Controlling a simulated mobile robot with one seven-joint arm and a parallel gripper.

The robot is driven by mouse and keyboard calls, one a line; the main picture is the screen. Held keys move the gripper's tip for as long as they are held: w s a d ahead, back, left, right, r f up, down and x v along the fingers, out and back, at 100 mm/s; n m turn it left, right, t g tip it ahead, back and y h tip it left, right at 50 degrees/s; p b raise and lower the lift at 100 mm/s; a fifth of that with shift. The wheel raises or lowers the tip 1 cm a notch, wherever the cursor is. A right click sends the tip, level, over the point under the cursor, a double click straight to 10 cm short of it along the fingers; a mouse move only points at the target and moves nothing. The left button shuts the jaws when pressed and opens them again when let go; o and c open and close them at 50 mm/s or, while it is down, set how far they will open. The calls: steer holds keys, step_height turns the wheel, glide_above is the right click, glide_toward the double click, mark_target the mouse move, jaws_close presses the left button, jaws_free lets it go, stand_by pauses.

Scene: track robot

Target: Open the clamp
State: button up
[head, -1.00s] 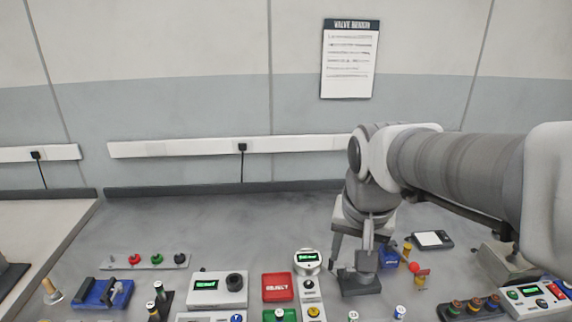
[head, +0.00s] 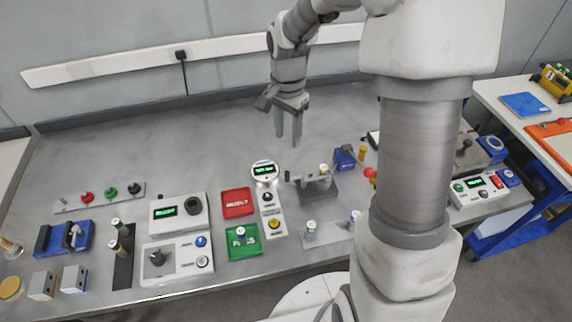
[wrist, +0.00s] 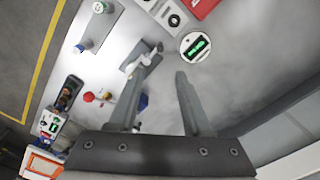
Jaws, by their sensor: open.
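What looks like the clamp is a dark grey fixture (head: 318,190) on the bench in the head view, with a flat base, a low arm to the left and a pale-topped piece on it. It also shows in the wrist view (wrist: 139,60), partly behind my left finger. My gripper (head: 288,138) is open and empty, fingers pointing down, above the bench and behind the clamp, slightly left of it. In the wrist view the gripper (wrist: 158,76) has its two fingers well apart with nothing between them. Whether the clamp is open or shut I cannot tell.
A round gauge (head: 265,170) stands left of the clamp, beside a red tray (head: 237,203) and a green tray (head: 244,241). A blue block (head: 344,157) and a red knob (head: 370,173) are to its right. The bench's back strip is clear.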

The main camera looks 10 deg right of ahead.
mark_target(288, 172)
step_height(288, 172, down, 15)
steer(key=shift+r, duration=0.1)
stand_by(0.4)
jaws_close()
steer(key=shift+d, duration=0.1)
stand_by(1.2)
